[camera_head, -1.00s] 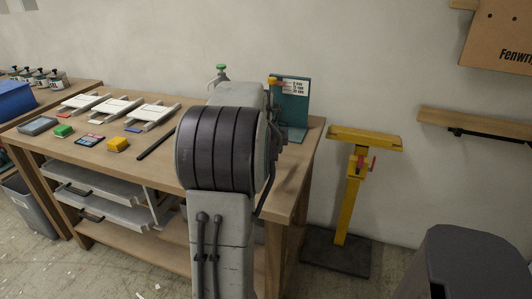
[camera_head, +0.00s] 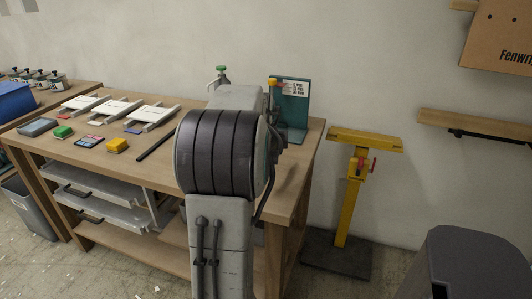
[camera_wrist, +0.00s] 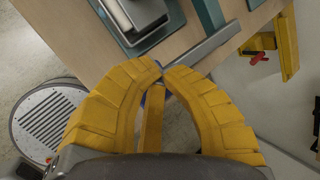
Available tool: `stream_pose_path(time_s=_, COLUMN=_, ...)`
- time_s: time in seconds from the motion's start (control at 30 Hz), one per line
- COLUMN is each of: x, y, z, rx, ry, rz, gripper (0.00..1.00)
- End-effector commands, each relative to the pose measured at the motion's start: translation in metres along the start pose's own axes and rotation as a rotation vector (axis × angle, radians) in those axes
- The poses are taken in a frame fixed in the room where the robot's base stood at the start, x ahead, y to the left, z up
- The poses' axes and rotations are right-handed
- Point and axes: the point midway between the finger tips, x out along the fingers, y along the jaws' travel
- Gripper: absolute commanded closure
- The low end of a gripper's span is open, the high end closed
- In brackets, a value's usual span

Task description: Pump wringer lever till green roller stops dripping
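My gripper (camera_wrist: 162,66) shows in the wrist view as two thick yellow ribbed fingers curving inward, their tips almost touching. A narrow yellow bar with a blue bit at its top shows between the fingers; I cannot tell if it is part of my gripper or held. No wringer lever or green roller can be clearly made out.
The workbench holds white frames (camera_head: 115,107), a yellow block (camera_head: 117,145) and a green block (camera_head: 63,131). A yellow stand (camera_head: 350,200) is right of the bench. A dark grey bin-like object (camera_head: 475,265) is at lower right. A round grated lid (camera_wrist: 45,125) lies on the floor.

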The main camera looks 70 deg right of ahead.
Motion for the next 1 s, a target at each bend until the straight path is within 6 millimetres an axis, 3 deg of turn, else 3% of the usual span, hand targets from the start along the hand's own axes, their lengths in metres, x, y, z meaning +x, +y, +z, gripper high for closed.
stream_pose_path(time_s=0.37, x=-0.002, y=-0.001, z=0.001, rx=0.0, ry=0.001, rz=0.002, gripper=1.0)
stream_pose_path(time_s=1.0, x=-0.025, y=-0.023, z=0.01, rx=0.0, ry=0.002, rz=-0.001, gripper=1.0)
